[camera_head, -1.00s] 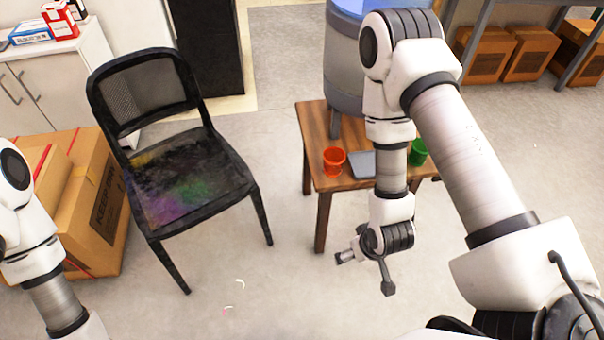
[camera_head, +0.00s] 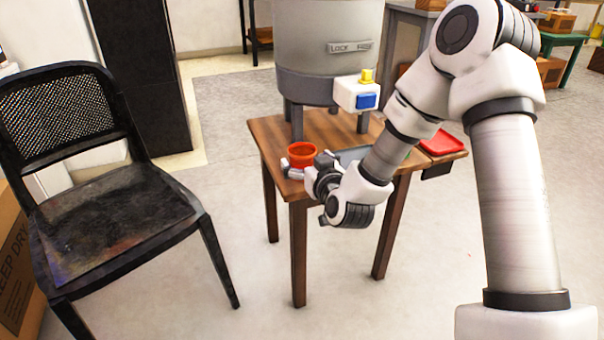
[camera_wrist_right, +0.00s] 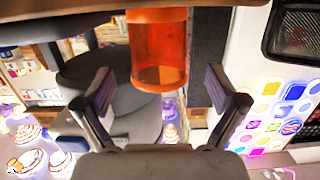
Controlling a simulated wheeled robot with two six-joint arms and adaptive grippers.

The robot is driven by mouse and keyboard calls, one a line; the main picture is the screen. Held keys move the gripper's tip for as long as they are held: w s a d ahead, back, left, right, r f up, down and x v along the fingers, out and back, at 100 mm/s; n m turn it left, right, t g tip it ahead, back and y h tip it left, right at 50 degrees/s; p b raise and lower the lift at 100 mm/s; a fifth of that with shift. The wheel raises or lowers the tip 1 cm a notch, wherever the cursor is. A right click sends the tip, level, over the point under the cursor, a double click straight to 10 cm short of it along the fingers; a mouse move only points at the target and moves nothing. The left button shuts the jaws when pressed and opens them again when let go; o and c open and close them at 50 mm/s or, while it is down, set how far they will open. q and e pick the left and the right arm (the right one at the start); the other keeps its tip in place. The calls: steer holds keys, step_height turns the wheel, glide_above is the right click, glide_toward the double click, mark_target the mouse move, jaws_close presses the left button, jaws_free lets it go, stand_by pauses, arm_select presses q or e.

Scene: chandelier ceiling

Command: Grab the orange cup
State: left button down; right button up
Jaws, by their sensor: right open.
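The orange cup (camera_head: 301,152) stands upright near the left front edge of a small wooden table (camera_head: 268,134). My right gripper (camera_head: 306,168) is at the table's front edge, close in front of the cup, and overlaps its lower part in the head view. In the right wrist view the cup (camera_wrist_right: 158,52) is at top centre, between the lines of the two open fingers (camera_wrist_right: 162,92) and a little beyond their tips. No contact shows. My left gripper is not in view.
A large grey water dispenser (camera_head: 325,45) stands on the table behind the cup. A red tray (camera_head: 440,143) lies on the table's right side, partly behind my right arm. A black chair (camera_head: 115,215) stands to the left, with clear floor between it and the table.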

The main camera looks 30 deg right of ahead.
mark_target(306, 161)
steer(key=x, duration=0.2)
steer(key=b+x, duration=0.1)
steer(key=shift+w+d+f, duration=0.1)
steer(key=shift+w+f, duration=0.15)
steer(key=shift+w, duration=0.05)
steer(key=shift+r, duration=0.1)
steer(key=c, duration=1.2)
steer(key=shift+c, duration=0.2)
